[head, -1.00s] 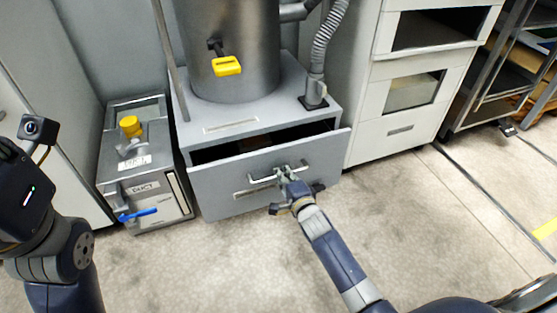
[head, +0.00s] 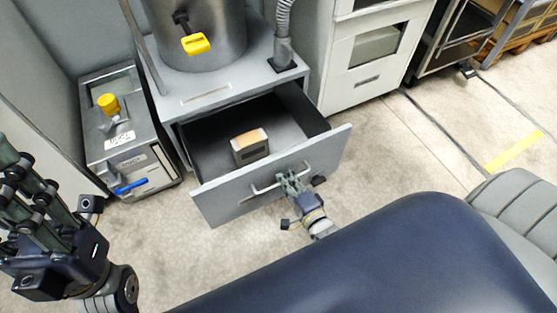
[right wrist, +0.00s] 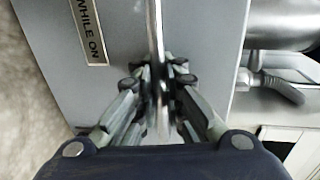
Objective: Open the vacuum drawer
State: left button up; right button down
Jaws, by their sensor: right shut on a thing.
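The vacuum drawer (head: 268,198) is a grey drawer under a metal cylinder. It stands pulled well out, with its dark inside showing. A small box with a tan top (head: 250,146) lies in it. My right gripper (head: 288,180) is shut on the bar handle (head: 262,188) on the drawer front. In the right wrist view, the handle bar (right wrist: 156,50) runs between the fingers of the right gripper (right wrist: 157,85), beside a label plate. My left gripper (head: 35,195) is raised at the left, away from the drawer; its fingertips are partly cut off.
A grey box unit with a yellow knob (head: 108,104) and a blue lever (head: 130,187) stands left of the drawer. A white cabinet (head: 368,85) stands to the right, with a dark rack beyond. The floor in front is clear. My own body covers the lower right.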

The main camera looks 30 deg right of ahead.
jog(key=shift+f+p+v, duration=0.2)
jog(key=shift+p+v, duration=0.2)
jog(key=shift+v, duration=0.85)
jog(key=shift+f+p+v, duration=0.2)
jog(key=shift+p+v, duration=0.2)
jog(key=shift+v, duration=0.8)
jog(key=shift+s, duration=0.1)
jog(key=c, duration=2)
grip_release()
jog(key=v, duration=1.2)
